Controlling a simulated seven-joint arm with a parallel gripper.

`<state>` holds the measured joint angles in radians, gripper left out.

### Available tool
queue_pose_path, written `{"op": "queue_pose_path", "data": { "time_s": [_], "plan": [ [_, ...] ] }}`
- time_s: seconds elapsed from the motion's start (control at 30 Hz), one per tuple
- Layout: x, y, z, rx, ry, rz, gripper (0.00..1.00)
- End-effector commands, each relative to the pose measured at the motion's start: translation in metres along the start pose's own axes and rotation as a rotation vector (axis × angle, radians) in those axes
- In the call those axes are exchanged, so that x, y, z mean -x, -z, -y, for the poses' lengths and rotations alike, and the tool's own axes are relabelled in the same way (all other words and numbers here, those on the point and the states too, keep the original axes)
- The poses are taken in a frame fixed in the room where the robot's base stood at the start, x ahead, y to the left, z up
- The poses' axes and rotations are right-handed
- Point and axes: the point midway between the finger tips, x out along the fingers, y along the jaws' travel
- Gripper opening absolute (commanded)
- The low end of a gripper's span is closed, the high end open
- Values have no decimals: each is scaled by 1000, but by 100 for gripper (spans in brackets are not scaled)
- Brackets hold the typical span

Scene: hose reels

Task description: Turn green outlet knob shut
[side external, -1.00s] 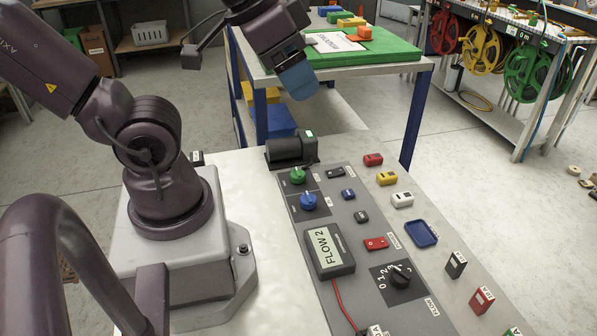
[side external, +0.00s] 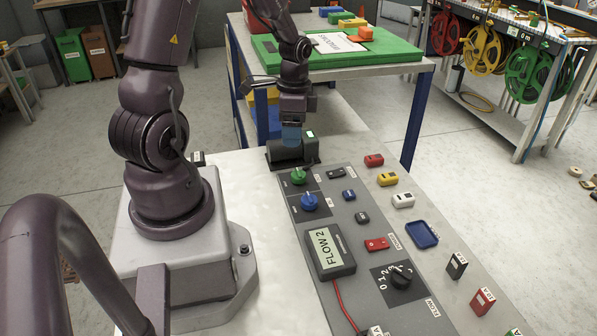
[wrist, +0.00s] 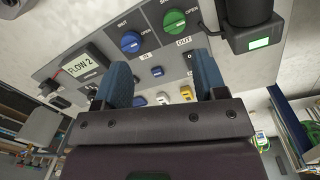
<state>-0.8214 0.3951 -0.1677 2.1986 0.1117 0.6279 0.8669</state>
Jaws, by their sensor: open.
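The green outlet knob (side external: 298,176) sits at the far left corner of the grey panel, just in front of a black cylindrical device. It also shows at the top of the wrist view (wrist: 174,21), above the label OUT, between SHUT and OPEN markings. The blue knob (side external: 309,200) is beside it, nearer the camera, and shows in the wrist view (wrist: 131,42) above the label IN. My gripper (side external: 291,135) points down above the black device, behind and above the green knob, touching neither knob. In the wrist view its two blue fingers (wrist: 165,75) are apart with nothing held between them.
The black device (side external: 287,150) with a lit green square stands at the panel's far end. A meter (side external: 329,249) reads FLOW 2. A black dial (side external: 400,275), a red switch (side external: 377,244) and a blue tray (side external: 421,234) share the bench. A green-topped table (side external: 385,57) stands behind.

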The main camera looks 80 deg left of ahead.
Motion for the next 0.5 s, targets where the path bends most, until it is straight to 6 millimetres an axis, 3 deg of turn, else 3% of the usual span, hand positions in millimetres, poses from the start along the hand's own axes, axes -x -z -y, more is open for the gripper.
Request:
{"op": "queue_pose_path", "data": {
  "time_s": [0.1, 0.27, 0.5],
  "plan": [
    [1, 11, 10, -166, 43, -27, 65],
    [1, 13, 13, -280, 64, -35, 65],
    [-27, 14, 13, -295, 59, -31, 65]
  ]
}}
